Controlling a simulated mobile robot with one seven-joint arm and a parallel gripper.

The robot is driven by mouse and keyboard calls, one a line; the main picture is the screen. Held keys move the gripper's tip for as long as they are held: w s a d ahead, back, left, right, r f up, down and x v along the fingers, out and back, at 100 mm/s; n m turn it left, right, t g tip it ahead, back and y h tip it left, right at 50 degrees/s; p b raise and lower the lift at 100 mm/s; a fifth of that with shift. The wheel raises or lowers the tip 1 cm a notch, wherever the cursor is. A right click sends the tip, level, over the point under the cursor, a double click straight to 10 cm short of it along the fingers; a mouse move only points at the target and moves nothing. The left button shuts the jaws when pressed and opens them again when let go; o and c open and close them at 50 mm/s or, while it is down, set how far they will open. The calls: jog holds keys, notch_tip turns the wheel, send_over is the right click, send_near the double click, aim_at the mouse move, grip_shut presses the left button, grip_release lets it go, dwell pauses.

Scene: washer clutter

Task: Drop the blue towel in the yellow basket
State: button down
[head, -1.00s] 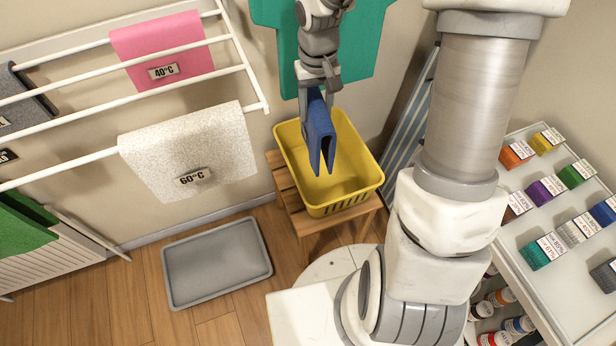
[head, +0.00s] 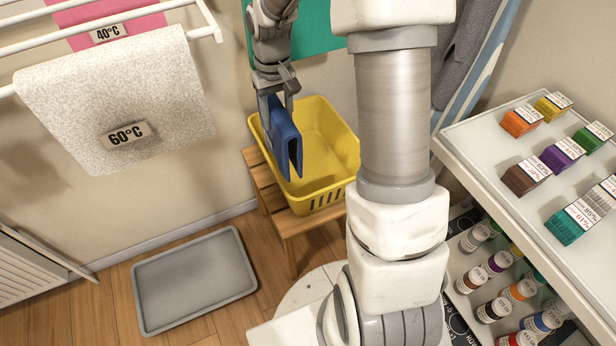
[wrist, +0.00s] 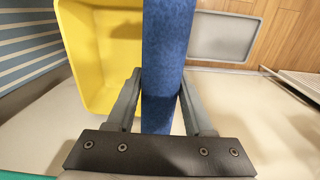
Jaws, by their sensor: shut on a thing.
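The blue towel (head: 286,142) hangs folded from my gripper (head: 277,102). The gripper is shut on its upper edge. In the wrist view the towel (wrist: 167,60) runs as a blue band between the two fingers of the gripper (wrist: 160,100). The yellow basket (head: 338,150) is open at the top and stands on a wooden stool. In the head view the towel overlaps the basket's left side. In the wrist view the basket (wrist: 75,50) lies left of the towel, partly hidden behind it, so the towel appears beside or over the basket's edge.
The wooden stool (head: 262,178) carries the basket. A grey tray (head: 194,278) lies on the floor to the left. A drying rack with a white 60°C towel (head: 120,90) is at the upper left. A shelf with coloured boxes (head: 484,140) stands at the right.

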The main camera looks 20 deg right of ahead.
jog(key=w+d+f+b, duration=0.1)
jog(key=d+f, duration=0.3)
jog(key=f, duration=0.7)
jog(key=w+d+f+b, duration=0.1)
jog(key=d+f+b, duration=0.3)
jog(key=f, duration=0.7)
jog(key=shift+w+d, duration=0.25)
jog(key=shift+f, duration=0.1)
jog(key=shift+f, duration=0.15)
jog(key=shift+c, duration=1.4)
grip_release()
